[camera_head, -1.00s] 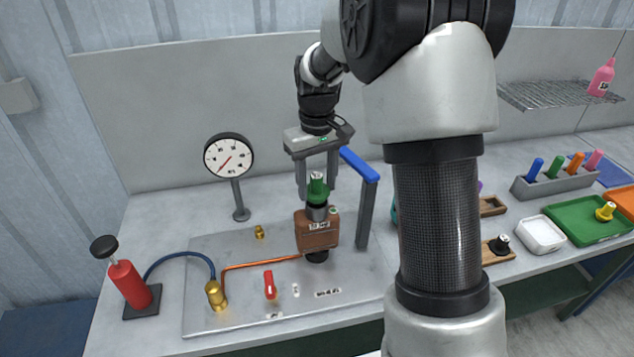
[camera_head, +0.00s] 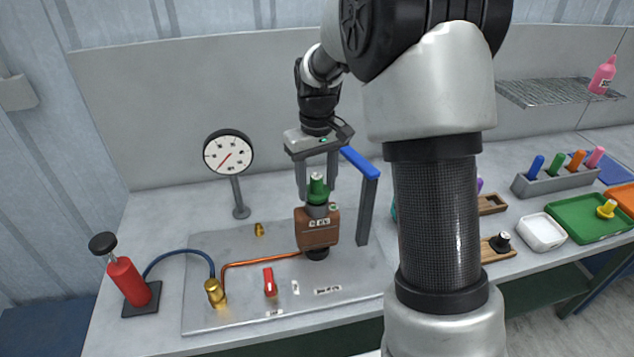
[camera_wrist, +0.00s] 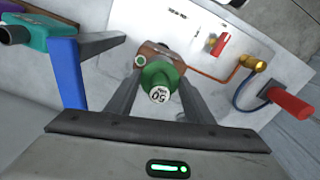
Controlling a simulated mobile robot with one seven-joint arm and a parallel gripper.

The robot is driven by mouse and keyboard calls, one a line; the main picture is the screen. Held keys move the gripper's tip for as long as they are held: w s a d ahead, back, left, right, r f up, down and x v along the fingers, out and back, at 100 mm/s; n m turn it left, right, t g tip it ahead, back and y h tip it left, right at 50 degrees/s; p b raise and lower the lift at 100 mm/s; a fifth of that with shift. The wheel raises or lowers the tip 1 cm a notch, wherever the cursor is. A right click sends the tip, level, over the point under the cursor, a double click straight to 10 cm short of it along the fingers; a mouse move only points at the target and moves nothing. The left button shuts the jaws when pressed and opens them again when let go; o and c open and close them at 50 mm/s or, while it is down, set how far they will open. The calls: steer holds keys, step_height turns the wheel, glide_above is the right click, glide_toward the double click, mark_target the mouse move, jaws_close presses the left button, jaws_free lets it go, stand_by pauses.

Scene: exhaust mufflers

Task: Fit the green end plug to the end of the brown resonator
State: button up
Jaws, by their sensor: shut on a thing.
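The brown resonator (camera_head: 317,232) stands upright on the grey plate, with a grey neck at its top. The green end plug (camera_head: 318,188) is upright at the top of that neck; I cannot tell how deeply it sits. My gripper (camera_head: 318,190) points down from above and is shut on the green plug. In the wrist view the green plug (camera_wrist: 160,80) is between my two fingers, its pale marked top facing the camera. The brown resonator (camera_wrist: 150,50) shows behind it, partly hidden by the plug.
A blue-topped grey post (camera_head: 366,200) stands close to the right of my gripper. A dial gauge (camera_head: 229,156) stands to the left. A copper pipe (camera_head: 260,261) runs from a brass fitting (camera_head: 215,292) to the resonator. A red lever (camera_head: 270,282) and a red pump (camera_head: 129,281) are in front and left.

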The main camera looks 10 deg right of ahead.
steer(key=shift+f+b, duration=0.4)
steer(key=shift+f, duration=0.3)
stand_by(0.4)
steer(key=o, duration=1.1)
steer(key=shift+r, duration=0.1)
step_height(320, 180, up, 17)
steer(key=s+r+m+t, duration=0.1)
steer(key=s+r+t, duration=0.25)
steer(key=s, duration=0.95)
steer(key=s+f, duration=0.1)
steer(key=s, duration=0.3)
steer(key=s+f+m+t, duration=0.1)
steer(key=s+f, duration=0.1)
steer(key=s, duration=0.2)
steer(key=s+f+m+t, duration=0.1)
steer(key=s, duration=0.3)
steer(key=shift+f, duration=0.4)
